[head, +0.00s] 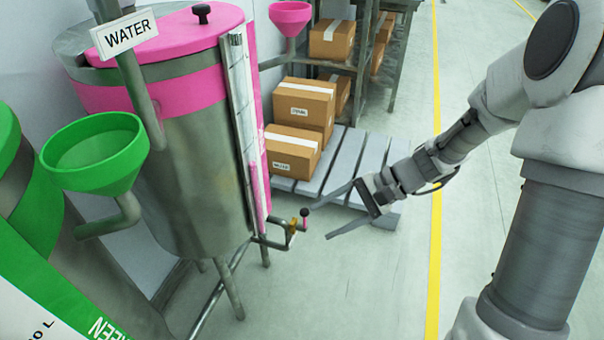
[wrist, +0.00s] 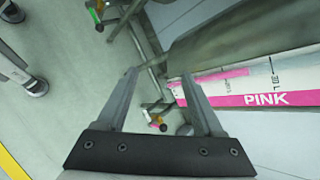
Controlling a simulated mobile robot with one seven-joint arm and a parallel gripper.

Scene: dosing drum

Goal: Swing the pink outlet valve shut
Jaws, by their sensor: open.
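The pink outlet valve (head: 292,228) is a small brass-coloured fitting on a pipe low at the front of the pink-and-steel drum (head: 195,150). A short pink lever with a dark ball knob (head: 304,212) stands up at its right side. My gripper (head: 320,222) is open and empty, just right of the knob, its fingers pointing left towards the valve. In the wrist view the valve (wrist: 156,119) shows between my spread fingers (wrist: 159,73). I cannot tell whether a finger touches the lever.
A green funnel (head: 95,155) and green drum stand at the left. A WATER sign (head: 124,32) hangs at the upper left. Boxes (head: 292,150) sit on a grey pallet (head: 350,165) behind my gripper. The floor right of the yellow line (head: 435,130) is clear beyond my arm.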

